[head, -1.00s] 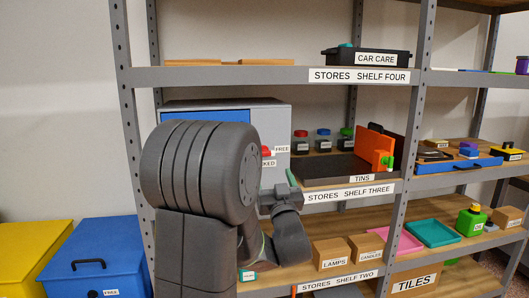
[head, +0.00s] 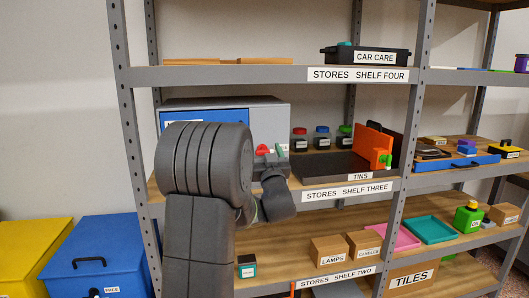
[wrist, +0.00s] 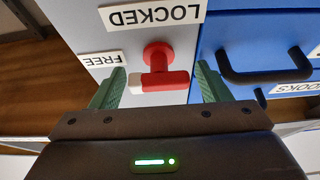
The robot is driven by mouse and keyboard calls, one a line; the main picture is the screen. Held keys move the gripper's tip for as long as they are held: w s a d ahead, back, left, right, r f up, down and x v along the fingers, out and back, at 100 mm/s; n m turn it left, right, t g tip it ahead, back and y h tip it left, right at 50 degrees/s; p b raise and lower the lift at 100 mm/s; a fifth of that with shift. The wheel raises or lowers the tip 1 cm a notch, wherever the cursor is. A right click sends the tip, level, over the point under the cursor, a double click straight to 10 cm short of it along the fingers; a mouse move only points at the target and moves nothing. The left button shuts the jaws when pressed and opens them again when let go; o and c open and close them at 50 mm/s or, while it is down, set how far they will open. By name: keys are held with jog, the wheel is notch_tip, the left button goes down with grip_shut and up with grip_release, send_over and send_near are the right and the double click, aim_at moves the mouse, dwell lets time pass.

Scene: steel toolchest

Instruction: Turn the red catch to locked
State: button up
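The red catch (wrist: 158,62) is on the grey front of the toolchest (head: 268,118). In the wrist view, which is upside down, its bar (wrist: 168,80) lies crosswise with a white tip at the left, on the side of the FREE label (wrist: 103,60). The LOCKED label (wrist: 152,14) is above it in that view. My gripper (wrist: 158,88) is open, with one green finger on each side of the bar and gaps between. In the head view the catch (head: 262,149) shows just left of my gripper (head: 275,152), partly hidden by it.
A blue drawer with a dark handle (wrist: 262,72) is beside the catch in the wrist view. Small jars with red, blue and green lids (head: 322,138) and the TINS tray (head: 330,165) stand right of the chest. The shelf upright (head: 400,190) is farther right.

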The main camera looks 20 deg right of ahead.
jog(key=c, duration=0.8)
jog(key=shift+m+b, duration=0.3)
jog(key=shift+m, duration=0.2)
jog(key=m+h+b, duration=0.1)
jog(key=m, duration=0.1)
jog(key=m+g+h, duration=0.1)
jog(key=m, duration=0.1)
jog(key=shift+f+h+b, duration=0.1)
jog(key=shift+h+b, duration=0.2)
jog(key=shift+b, duration=0.1)
jog(key=m+g+h+b, duration=0.1)
jog(key=m, duration=0.2)
jog(key=m+g+h, duration=0.1)
jog(key=m, duration=0.2)
jog(key=shift+d+m+b, duration=0.1)
jog(key=shift+m+b, duration=0.2)
jog(key=shift+b, duration=0.1)
jog(key=m+g, duration=0.1)
jog(key=m, duration=0.2)
jog(key=m+g+h, duration=0.1)
jog(key=m, duration=0.2)
jog(key=shift+g, duration=0.4)
jog(key=m+g+p, duration=0.1)
jog(key=m+p, duration=0.1)
jog(key=m, duration=0.1)
jog(key=shift+d, duration=0.1)
jog(key=shift+m+g+p, duration=0.3)
jog(key=shift+m+p, duration=0.35)
jog(key=shift+m, duration=0.25)
jog(key=shift+f, duration=0.1)
